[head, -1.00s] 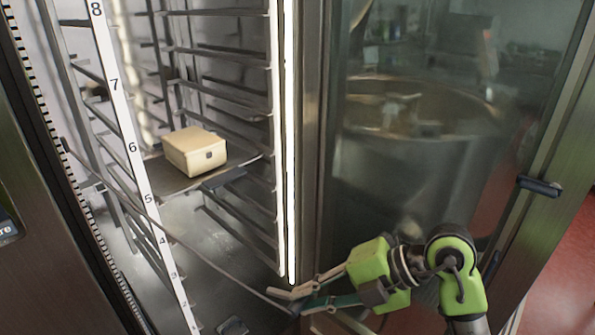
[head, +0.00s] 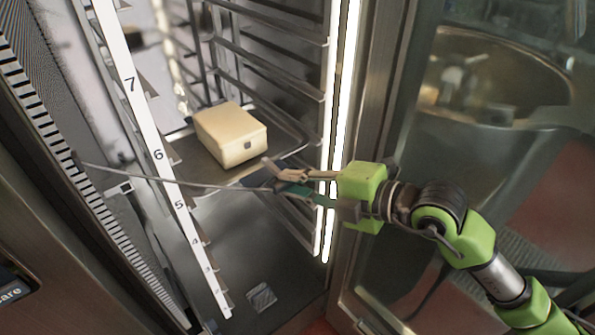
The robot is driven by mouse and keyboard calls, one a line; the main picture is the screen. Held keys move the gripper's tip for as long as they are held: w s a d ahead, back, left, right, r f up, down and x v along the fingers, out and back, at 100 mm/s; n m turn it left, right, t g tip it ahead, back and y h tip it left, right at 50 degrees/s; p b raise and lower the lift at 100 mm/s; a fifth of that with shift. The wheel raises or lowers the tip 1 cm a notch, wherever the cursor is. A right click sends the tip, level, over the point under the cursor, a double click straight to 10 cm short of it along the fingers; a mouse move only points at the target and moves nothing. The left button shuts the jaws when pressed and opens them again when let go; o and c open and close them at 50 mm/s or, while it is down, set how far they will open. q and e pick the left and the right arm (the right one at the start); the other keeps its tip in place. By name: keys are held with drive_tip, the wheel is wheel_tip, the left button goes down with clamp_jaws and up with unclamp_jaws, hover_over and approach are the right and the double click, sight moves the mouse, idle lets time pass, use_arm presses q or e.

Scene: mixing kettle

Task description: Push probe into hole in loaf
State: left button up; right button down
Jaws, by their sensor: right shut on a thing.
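The pale yellow, box-shaped loaf (head: 226,137) sits on a dark metal tray (head: 202,166) inside the open oven. A small dark square hole (head: 248,145) shows in its near face. My right gripper (head: 276,177) is shut on the probe (head: 262,181), just in front of and below the loaf's right side. The fingers hide most of the probe, so its tip cannot be made out. The probe appears apart from the hole. A thin grey cable (head: 165,181) runs from it to the left oven wall. My left gripper is out of view.
A white numbered strip (head: 142,116) runs down the rack's left side. Metal rack rails (head: 275,67) and a bright light strip (head: 344,120) bound the right side. The open glass door (head: 480,130) stands at the right.

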sight(267, 160)
drive_tip(key=shift+w+a+r, duration=0.15)
drive_tip(key=shift+w+a, duration=0.3)
drive_tip(key=shift+a, duration=0.05)
drive_tip(key=shift+w+a, duration=0.4)
drive_tip(key=shift+w, duration=0.25)
drive_tip(key=shift+w+a, duration=0.4)
drive_tip(key=shift+w, duration=0.2)
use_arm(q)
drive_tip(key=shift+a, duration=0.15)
use_arm(e)
drive_tip(key=shift+w+a, duration=0.4)
drive_tip(key=shift+w, duration=0.1)
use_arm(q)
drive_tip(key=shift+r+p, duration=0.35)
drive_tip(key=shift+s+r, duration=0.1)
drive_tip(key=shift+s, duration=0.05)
use_arm(e)
drive_tip(key=shift+w+a, duration=0.1)
use_arm(q)
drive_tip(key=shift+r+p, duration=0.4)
drive_tip(key=shift+p, duration=0.05)
use_arm(e)
drive_tip(key=shift+w+a, duration=0.45)
drive_tip(key=shift+w, duration=0.2)
drive_tip(key=shift+w+a, duration=0.45)
drive_tip(key=shift+w, duration=0.15)
drive_tip(key=c, duration=1.4)
unclamp_jaws()
